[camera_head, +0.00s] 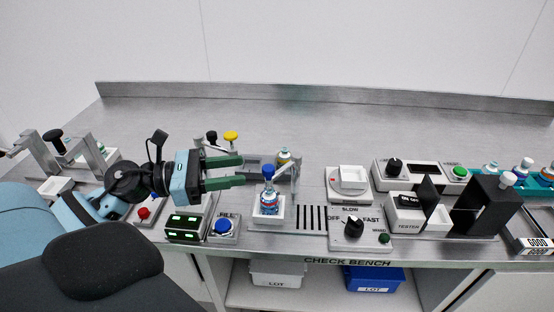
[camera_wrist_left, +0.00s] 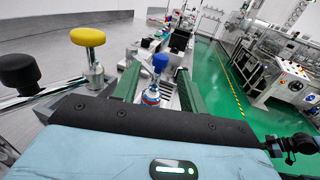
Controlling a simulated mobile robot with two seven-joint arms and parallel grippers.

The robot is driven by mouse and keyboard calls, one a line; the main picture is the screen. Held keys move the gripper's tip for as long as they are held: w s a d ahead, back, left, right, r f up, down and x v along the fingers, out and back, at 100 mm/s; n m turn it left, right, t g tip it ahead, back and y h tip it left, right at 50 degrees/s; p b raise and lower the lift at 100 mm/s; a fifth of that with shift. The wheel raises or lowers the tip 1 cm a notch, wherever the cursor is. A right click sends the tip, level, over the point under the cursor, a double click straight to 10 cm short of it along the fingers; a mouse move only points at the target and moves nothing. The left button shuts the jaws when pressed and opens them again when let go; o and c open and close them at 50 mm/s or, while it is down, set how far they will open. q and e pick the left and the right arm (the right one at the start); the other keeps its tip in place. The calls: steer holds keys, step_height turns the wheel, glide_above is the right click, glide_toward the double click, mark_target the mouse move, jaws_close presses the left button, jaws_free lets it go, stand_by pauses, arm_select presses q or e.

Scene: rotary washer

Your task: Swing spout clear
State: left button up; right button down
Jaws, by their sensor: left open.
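My left gripper (camera_head: 242,171) reaches in from the left, fingers apart and pointing right, with nothing between the tips that I can make out. A blue knob (camera_head: 268,169) stands just right of the fingertips. It sits above a small labelled bottle (camera_head: 268,201) in a white holder (camera_head: 259,218). A grey metal arm (camera_head: 295,172) rises beside it; I cannot tell for sure which part is the spout. In the left wrist view the blue knob (camera_wrist_left: 160,61) and the bottle (camera_wrist_left: 152,95) appear between the two green fingers (camera_wrist_left: 158,84). My right gripper is not in view.
A yellow knob (camera_head: 231,136) and a black knob (camera_head: 211,136) stand behind my left gripper. A fill box with a blue button (camera_head: 223,227) is below it. A slow-fast dial box (camera_head: 355,232) and a tester (camera_head: 418,215) stand to the right. The back of the bench is clear.

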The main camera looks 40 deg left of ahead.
mark_target(268, 167)
arm_select(q)
steer(key=p+x, duration=0.1)
steer(key=x, duration=0.5)
steer(key=shift+r+p, duration=0.15)
steer(key=shift+p, duration=0.25)
steer(key=shift+w+d, duration=0.5)
steer(key=shift+d, duration=0.05)
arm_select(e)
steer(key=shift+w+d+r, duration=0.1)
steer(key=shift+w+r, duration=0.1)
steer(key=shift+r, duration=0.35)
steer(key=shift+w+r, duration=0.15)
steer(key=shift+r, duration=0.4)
arm_select(q)
jaws_close()
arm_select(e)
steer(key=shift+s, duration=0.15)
